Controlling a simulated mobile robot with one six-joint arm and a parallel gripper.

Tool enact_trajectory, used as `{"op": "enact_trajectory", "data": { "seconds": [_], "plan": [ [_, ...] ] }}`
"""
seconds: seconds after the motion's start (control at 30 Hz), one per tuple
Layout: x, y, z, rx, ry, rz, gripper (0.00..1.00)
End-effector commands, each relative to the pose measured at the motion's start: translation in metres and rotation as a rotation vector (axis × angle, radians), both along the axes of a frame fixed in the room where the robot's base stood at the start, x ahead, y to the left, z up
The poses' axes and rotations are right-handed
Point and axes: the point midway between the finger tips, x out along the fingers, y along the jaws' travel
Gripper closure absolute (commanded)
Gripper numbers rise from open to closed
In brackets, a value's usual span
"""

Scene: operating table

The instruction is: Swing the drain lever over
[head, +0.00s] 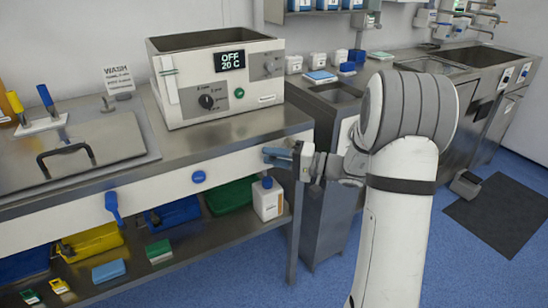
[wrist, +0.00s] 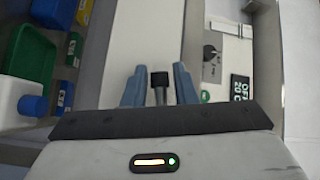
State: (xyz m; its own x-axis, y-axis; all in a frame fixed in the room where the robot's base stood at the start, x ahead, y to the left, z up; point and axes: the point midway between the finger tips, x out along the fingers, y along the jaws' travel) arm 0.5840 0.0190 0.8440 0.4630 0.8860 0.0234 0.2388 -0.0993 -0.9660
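A blue lever (head: 112,207) hangs down on the white front panel of the bench, below the lidded basin, and looks like the drain lever. A round blue knob (head: 199,177) sits on the same panel to its right. My gripper (head: 268,157) is at the panel's right end, below the water bath, well to the right of the blue lever. In the wrist view its two blue-grey fingers (wrist: 160,67) are apart. A small black-ended piece (wrist: 160,79) shows between them, with gaps on both sides; I cannot tell what it is.
The water bath (head: 215,80) reads OFF 20 C and stands on the bench. A white bottle with a blue cap (head: 268,200) and a green tray (head: 231,196) are on the lower shelf. The floor in front is clear.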

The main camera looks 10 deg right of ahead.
Motion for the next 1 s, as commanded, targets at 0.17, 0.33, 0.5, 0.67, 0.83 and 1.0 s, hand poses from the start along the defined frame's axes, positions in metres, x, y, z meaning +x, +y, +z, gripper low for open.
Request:
{"op": "enact_trajectory", "data": {
  "seconds": [0.17, 0.33, 0.5, 0.67, 0.83, 1.0],
  "plan": [
    [-0.0001, -0.0005, 0.0000, -0.001, 0.000, 0.000, 0.77],
    [-0.0002, -0.0008, -0.0001, -0.001, 0.000, -0.001, 0.91],
    [-0.0002, -0.0011, -0.0001, 0.000, 0.001, -0.001, 1.00],
    [-0.0003, -0.0013, -0.0002, 0.000, 0.001, -0.001, 1.00],
    [-0.0004, -0.0012, -0.0007, -0.002, 0.001, -0.003, 1.00],
    [-0.0005, -0.0026, -0.0042, -0.028, -0.007, -0.002, 1.00]
  ]
}}
